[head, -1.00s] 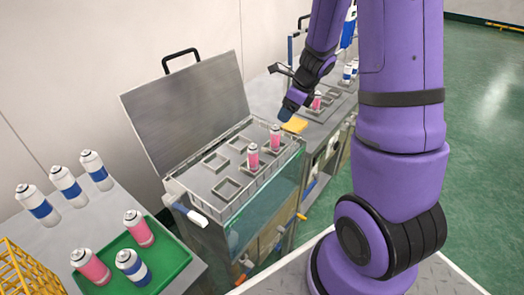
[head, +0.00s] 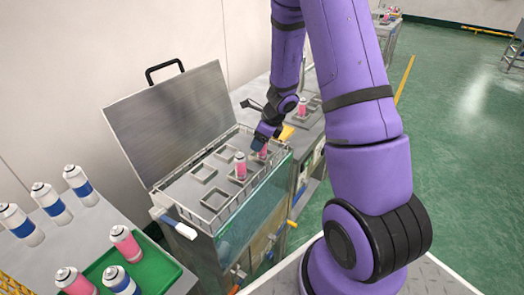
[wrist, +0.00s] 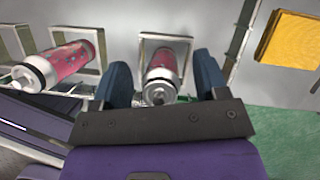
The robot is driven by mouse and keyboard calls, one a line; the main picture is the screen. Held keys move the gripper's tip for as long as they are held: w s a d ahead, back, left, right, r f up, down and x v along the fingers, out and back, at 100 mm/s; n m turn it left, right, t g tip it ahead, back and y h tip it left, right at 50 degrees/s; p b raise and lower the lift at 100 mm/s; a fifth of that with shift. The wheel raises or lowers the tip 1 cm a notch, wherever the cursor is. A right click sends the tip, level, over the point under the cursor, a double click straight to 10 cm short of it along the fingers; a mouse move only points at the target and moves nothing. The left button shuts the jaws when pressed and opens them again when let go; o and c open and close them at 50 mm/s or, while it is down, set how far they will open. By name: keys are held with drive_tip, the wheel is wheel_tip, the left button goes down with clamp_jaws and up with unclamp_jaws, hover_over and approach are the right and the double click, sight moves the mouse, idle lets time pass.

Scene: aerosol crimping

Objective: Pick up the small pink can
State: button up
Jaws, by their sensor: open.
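Two small pink cans stand in square holders on the metal bath's top. One pink can (head: 240,166) stands nearer the middle; it also shows at the left of the wrist view (wrist: 65,62). The other pink can (head: 264,152) stands at the right, partly hidden by my gripper in the head view. In the wrist view this can (wrist: 161,72) lies between my two blue fingers. My gripper (wrist: 163,88) is open, with a finger on either side of the can and visible gaps to it.
The open lid (head: 170,120) rises behind the bath. A wire rail (head: 222,218) runs along its front edge. A yellow block (wrist: 290,40) lies to the right. At left, a green tray (head: 160,262) holds pink and blue-white cans; more blue-white cans (head: 80,184) stand behind it.

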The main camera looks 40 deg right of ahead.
drive_tip(key=shift+f, duration=0.2)
drive_tip(key=c, duration=1)
drive_tip(key=shift+r, duration=0.1)
drive_tip(key=shift+c, duration=0.2)
